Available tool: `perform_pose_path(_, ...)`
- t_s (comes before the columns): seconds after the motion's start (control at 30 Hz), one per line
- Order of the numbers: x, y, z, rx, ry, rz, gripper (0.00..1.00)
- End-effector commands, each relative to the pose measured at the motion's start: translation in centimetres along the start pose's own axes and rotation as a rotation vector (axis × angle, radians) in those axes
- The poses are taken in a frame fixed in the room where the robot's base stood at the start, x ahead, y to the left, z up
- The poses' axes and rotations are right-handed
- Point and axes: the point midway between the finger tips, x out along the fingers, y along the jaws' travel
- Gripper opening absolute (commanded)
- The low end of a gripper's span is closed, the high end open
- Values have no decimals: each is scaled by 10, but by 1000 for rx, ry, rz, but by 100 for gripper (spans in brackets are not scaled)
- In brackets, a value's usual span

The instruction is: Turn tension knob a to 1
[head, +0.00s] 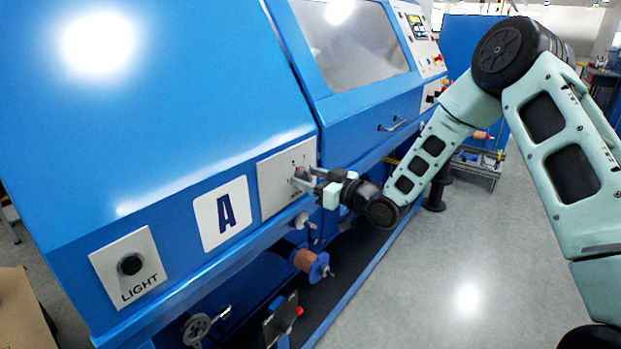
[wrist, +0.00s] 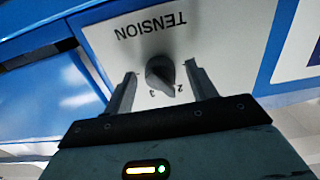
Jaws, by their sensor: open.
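The tension knob is a dark round knob (wrist: 160,74) on a light panel marked TENSION, which is upside down in the wrist view. Small digits stand below the knob there, partly hard to read; the knob's narrow end slants down and right toward them. My gripper (wrist: 160,69) is open, with one finger on each side of the knob and a gap to it on both sides. In the head view my gripper (head: 304,179) is at the tension panel (head: 272,186), right of the big letter A plate (head: 222,214), and largely hides the knob.
A LIGHT switch plate (head: 127,266) is on the same blue machine, left of the A plate. A copper-coloured spool (head: 305,261) and a handwheel (head: 196,328) sit below the panel. Clear grey floor (head: 460,260) lies to the right.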

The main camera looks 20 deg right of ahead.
Motion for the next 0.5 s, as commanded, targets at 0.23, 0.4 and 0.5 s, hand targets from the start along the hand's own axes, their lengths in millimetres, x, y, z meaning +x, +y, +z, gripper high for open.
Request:
perform_pose_path(0.23, 0, 0, 0, 0, 0, 0, 48)
perform_pose_path(0.4, 0, 0, 0, 0, 0, 0, 12)
perform_pose_path(0.5, 0, 0, 0, -1, -1, 0, 12)
